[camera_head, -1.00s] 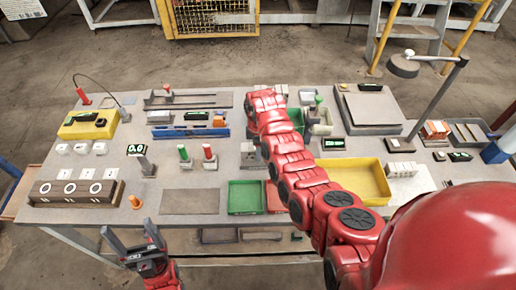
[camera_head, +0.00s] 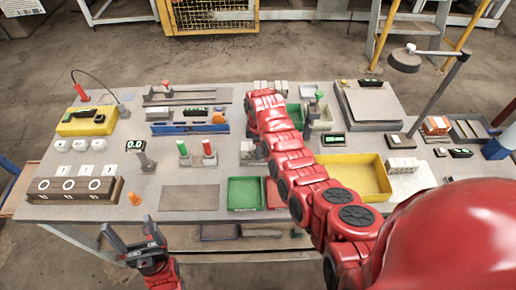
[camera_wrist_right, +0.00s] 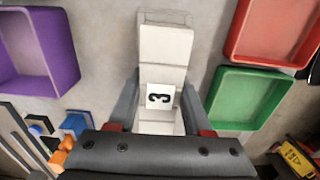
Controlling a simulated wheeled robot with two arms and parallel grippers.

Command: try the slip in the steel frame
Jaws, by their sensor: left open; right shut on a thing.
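In the right wrist view, my right gripper (camera_wrist_right: 157,112) is shut on a pale block (camera_wrist_right: 163,48) with a white tag marked 3 (camera_wrist_right: 160,97). The block runs away from me between the fingers. A thin pale outline (camera_wrist_right: 165,17) lies at its far end; I cannot tell whether this is the steel frame or whether they touch. In the head view my red arm hides the right gripper and what it holds. My left gripper (camera_head: 128,232) is open and empty before the table's front edge. I cannot pick out the steel frame with certainty.
A purple bin (camera_wrist_right: 70,62), a red tray (camera_wrist_right: 272,58) and a green tray (camera_wrist_right: 222,112) flank the held block. In the head view, a yellow tray (camera_head: 352,193) stands right of my arm, a blue rail (camera_head: 178,128) left. A grey plate (camera_head: 190,198) lies clear at the front.

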